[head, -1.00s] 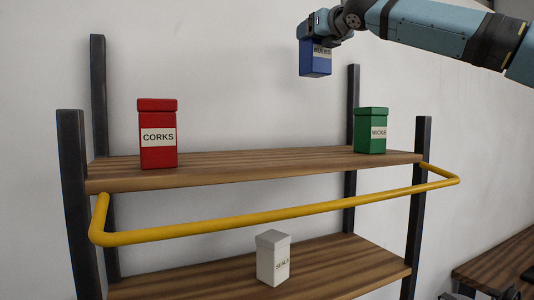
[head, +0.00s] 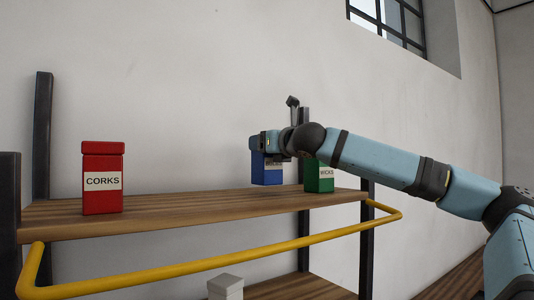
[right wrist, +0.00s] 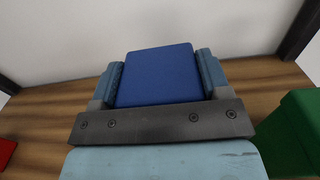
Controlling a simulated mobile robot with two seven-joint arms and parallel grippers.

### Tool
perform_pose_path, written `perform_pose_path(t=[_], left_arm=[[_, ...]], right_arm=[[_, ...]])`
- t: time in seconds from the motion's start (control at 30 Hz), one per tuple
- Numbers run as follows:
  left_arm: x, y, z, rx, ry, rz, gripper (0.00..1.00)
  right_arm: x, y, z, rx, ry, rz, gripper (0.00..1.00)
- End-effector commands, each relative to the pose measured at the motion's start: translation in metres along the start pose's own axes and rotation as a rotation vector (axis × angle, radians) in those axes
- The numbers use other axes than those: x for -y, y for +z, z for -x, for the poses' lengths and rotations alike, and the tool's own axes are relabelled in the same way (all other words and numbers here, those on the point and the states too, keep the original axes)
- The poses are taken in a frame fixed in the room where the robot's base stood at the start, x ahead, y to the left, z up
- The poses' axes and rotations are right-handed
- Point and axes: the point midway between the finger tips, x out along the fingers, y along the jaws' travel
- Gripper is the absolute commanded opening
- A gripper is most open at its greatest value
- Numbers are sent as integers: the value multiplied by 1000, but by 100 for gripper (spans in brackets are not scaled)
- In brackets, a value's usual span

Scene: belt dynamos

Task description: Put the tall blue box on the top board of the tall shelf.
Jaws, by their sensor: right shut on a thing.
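The tall blue box (head: 267,168) is upright at the top board of the tall shelf, between the red and green boxes. Its top also shows in the right wrist view (right wrist: 158,75), with a finger on each side. The top board (head: 200,208) is wooden. The box's bottom appears at or just above the board; I cannot tell if it touches. My left gripper is not in view.
A red CORKS box (head: 102,180) stands on the left of the top board. A green WICKS box (head: 319,176) stands close to the right of the blue box. A yellow rail (head: 215,262) runs along the shelf's front. A white box (head: 226,287) is on the board below.

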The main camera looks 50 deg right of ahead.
Motion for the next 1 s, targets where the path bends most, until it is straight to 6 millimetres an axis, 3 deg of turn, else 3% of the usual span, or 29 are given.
perform_pose_path(t=[0.2,0.6,0.63,0.73,1.0], left_arm=[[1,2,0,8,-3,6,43],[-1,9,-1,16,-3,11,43],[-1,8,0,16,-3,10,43],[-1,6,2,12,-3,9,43],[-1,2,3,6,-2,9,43]], right_arm=[[0,-19,0,2,1,-3,38],[0,-25,0,1,0,0,38],[0,-25,0,0,-1,0,75],[0,-25,0,0,-1,-1,96],[0,-24,0,0,0,-1,96]])
